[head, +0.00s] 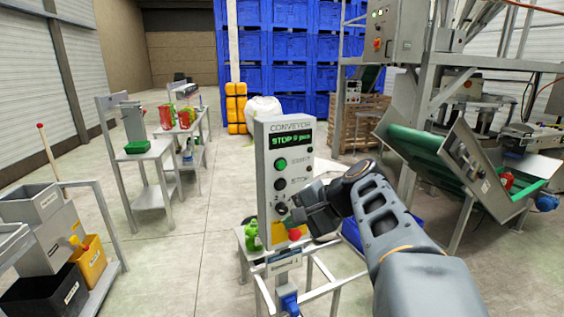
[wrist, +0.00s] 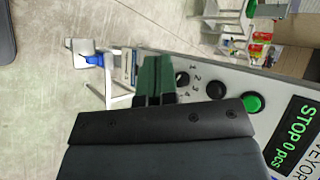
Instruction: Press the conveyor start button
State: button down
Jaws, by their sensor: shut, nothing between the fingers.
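The conveyor control panel (head: 266,215) is a grey upright box with a green-lit display (head: 290,140) reading STOP 0 pcs. The round green start button (head: 280,163) is below the display; it also shows in the wrist view (wrist: 252,103). A black button (head: 280,184) and a black selector knob (head: 281,208) sit below it. A red button (head: 294,235) is near the bottom. My gripper (head: 286,220) is in front of the panel's lower part, below the green button. In the wrist view its green-padded fingers (wrist: 158,78) are shut and empty beside the knob (wrist: 182,79). I cannot tell whether they touch the panel.
The panel stands on a light metal frame (head: 325,290), with a green object (head: 251,233) beside it. A green conveyor (head: 445,165) is on the right. Carts with bins (head: 92,262) stand at the left. Blue crates (head: 285,45) are stacked behind. Floor left of the panel is clear.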

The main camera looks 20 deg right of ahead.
aim_at(281, 165)
jog(key=w+d+r+m+t+y, duration=0.1)
jog(key=d+r+t, duration=0.1)
jog(key=d+r, duration=0.2)
notch_tip(281, 165, up, 3)
jog(key=shift+m+y, duration=0.3)
jog(key=shift+m, duration=0.1)
jog(key=shift+w+a, duration=0.1)
jog(key=shift+w+a+p, duration=0.1)
jog(key=shift+w+p, duration=1.6)
jog(key=shift+w, duration=2.65)
jog(key=shift+w, duration=0.45)
